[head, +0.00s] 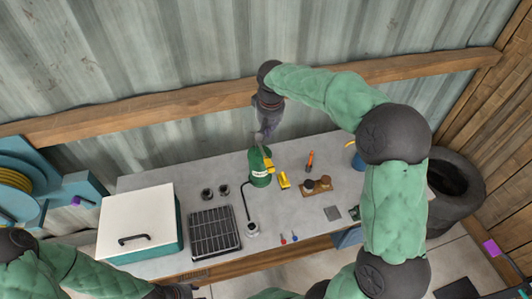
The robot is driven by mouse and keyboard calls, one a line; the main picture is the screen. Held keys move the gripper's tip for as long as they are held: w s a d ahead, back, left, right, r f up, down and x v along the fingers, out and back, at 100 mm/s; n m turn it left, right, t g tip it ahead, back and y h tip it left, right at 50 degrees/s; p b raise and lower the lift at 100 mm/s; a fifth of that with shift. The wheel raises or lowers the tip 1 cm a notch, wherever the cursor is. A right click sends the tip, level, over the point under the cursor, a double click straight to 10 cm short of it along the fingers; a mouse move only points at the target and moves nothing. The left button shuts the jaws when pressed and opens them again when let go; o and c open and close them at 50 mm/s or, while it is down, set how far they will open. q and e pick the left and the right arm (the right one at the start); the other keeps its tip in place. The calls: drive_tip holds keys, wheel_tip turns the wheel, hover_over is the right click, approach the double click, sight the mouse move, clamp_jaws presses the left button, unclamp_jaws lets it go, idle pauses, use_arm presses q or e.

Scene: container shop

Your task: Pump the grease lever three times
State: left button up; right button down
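The green grease pump (260,178) stands upright on the grey workbench, with a light label on its side. Its yellow lever (268,162) shows at the upper right of the can. A dark hose runs from the pump down to a small round fitting (253,229). My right gripper (261,140) points down just above the top of the pump. It is small and dark here, so I cannot tell whether its fingers are open or touch the lever. My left arm enters at the lower left; its dark end (181,291) is cut by the bottom edge, and its fingers cannot be made out.
A white-lidded teal box (140,218) stands on the workbench (297,230) at left. A black grate (214,233), two dark cups, a yellow block (284,181), a wooden tray (316,191) and an orange-handled tool (310,161) surround the pump. Tires (455,190) stand at right.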

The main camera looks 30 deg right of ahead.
drive_tip(key=p, duration=0.2)
hover_over(267, 161)
drive_tip(key=f, duration=1.2)
drive_tip(key=shift+s+f, duration=0.15)
drive_tip(key=shift+s, duration=0.05)
drive_tip(key=shift+s+a+f, duration=0.1)
drive_tip(key=shift+s+f, duration=0.1)
drive_tip(key=shift+f, duration=0.5)
